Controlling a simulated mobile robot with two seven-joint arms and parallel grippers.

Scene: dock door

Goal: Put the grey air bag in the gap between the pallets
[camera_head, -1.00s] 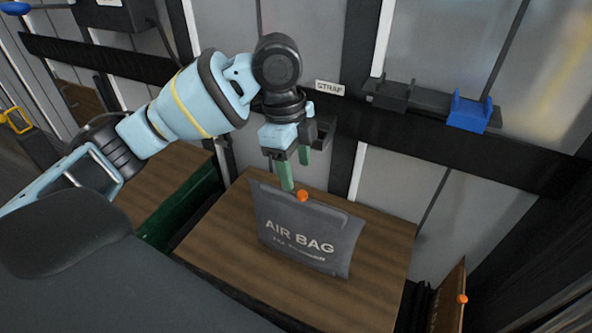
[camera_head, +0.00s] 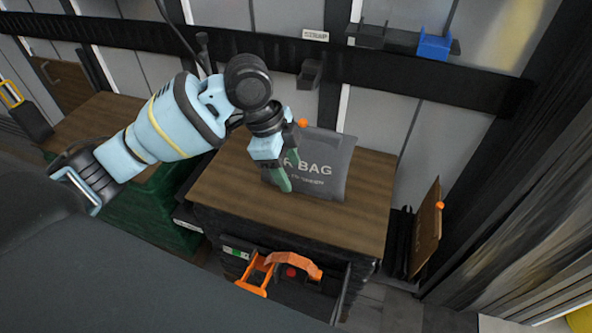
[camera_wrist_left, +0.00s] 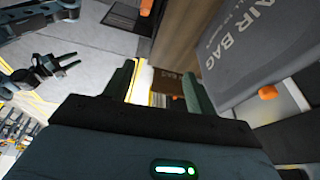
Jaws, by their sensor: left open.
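The grey air bag (camera_head: 325,168) stands tilted on the middle wood-topped load (camera_head: 235,192), with white lettering and an orange knob (camera_head: 302,123) at its top edge. My left gripper (camera_head: 290,172) is open in front of the bag's left part, covering some lettering. In the left wrist view, the bag (camera_wrist_left: 262,40) is at upper right, outside the two fingers, and nothing is between them. A green-sided load with a wooden top (camera_head: 103,125) stands left of the middle one; my arm partly hides the space between them. A small dark gripper (camera_wrist_left: 68,62), possibly my right, shows at left in the wrist view.
An orange handle (camera_head: 295,262) and dark open container are at the middle load's front. A brown panel (camera_head: 426,232) with an orange knob stands to the right. A blue holder (camera_head: 434,45) and a dark holder (camera_head: 310,73) are on the back wall. Grey floor shows at lower right.

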